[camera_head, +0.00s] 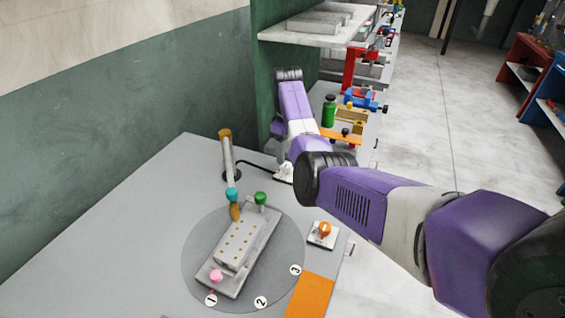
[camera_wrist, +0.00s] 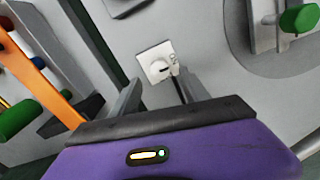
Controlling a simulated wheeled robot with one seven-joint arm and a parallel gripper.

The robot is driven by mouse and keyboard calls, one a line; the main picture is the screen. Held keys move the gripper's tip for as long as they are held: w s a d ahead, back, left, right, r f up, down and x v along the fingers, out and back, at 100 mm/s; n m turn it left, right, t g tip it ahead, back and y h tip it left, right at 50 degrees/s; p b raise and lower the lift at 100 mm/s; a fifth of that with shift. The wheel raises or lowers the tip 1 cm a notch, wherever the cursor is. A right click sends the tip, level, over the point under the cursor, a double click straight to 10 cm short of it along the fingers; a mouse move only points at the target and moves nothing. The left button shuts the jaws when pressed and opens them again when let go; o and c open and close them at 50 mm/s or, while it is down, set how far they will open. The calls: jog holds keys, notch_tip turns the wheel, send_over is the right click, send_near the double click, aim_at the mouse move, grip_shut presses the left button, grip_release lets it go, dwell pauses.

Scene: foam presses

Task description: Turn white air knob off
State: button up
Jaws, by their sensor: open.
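The white air knob (camera_wrist: 160,67) sits on a square white plate on the grey surface in the wrist view. In the head view, the white fitting (camera_head: 284,173) shows beside my arm, with a dark cable at it. My gripper (camera_wrist: 160,80) is open and empty. In the wrist view its two grey fingers point toward the plate, one on each side of the knob in the picture. I cannot tell whether they touch it. In the head view the fingers are hard to make out beside my purple arm.
A round turntable (camera_head: 195,262) bears a grey mould with green and pink knobs. A small white plate with an orange knob (camera_head: 324,229) is to its right. An upright tube (camera_head: 227,155) stands behind. A green bottle (camera_head: 328,111) and an orange bar (camera_head: 340,137) are farther back.

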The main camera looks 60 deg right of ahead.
aim_at(286, 164)
notch_tip(286, 164, down, 6)
jog(key=shift+r, duration=0.15)
jog(key=shift+c, duration=0.4)
grip_shut()
